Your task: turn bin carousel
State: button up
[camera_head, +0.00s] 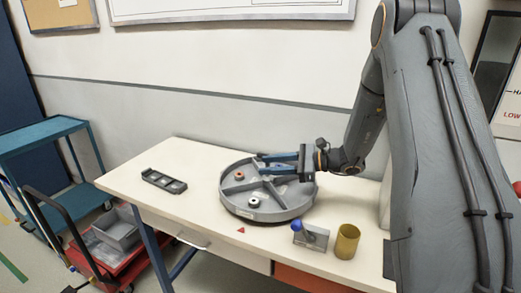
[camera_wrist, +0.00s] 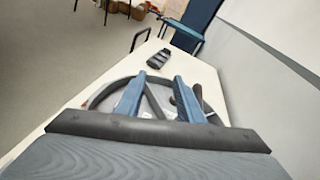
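The bin carousel (camera_head: 268,215) is a round grey tray split by dividers into compartments, lying on the pale table. One compartment holds a small orange-brown ring (camera_head: 239,176); another, nearer the front, holds a pale ring with a dark centre (camera_head: 254,202). My gripper (camera_head: 263,163) reaches in from the right over the carousel's back right part, its two blue fingers apart. In the wrist view the open fingers (camera_wrist: 157,95) have a dark divider of the carousel (camera_wrist: 101,94) between them. I cannot tell whether either finger touches it.
A red triangle (camera_head: 240,230) marks the table in front of the carousel. A dark slotted tray (camera_head: 164,181) lies to the left. A grey block with a blue-knobbed lever (camera_head: 311,237) and a brass-coloured cup (camera_head: 347,242) stand at front right. A blue cart (camera_head: 45,134) stands beyond the table.

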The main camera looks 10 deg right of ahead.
aim_at(260, 155)
jog(key=w+d+m+t, duration=0.1)
jog(key=w+d+t, duration=0.1)
jog(key=w+d, duration=0.1)
jog(key=w+d+f+m+t, duration=0.1)
jog(key=w+d, duration=0.1)
jog(key=shift+m+y+b, duration=0.3)
jog(key=shift+y+b, duration=0.05)
jog(key=shift+y, duration=0.05)
jog(key=shift+w+f+t, duration=0.1)
jog(key=shift+f+t, duration=0.15)
jog(key=shift+t, duration=0.15)
jog(key=shift+p+x, duration=1.45)
jog(key=shift+x, duration=2.5)
jog(key=shift+c, duration=0.3)
grip_shut()
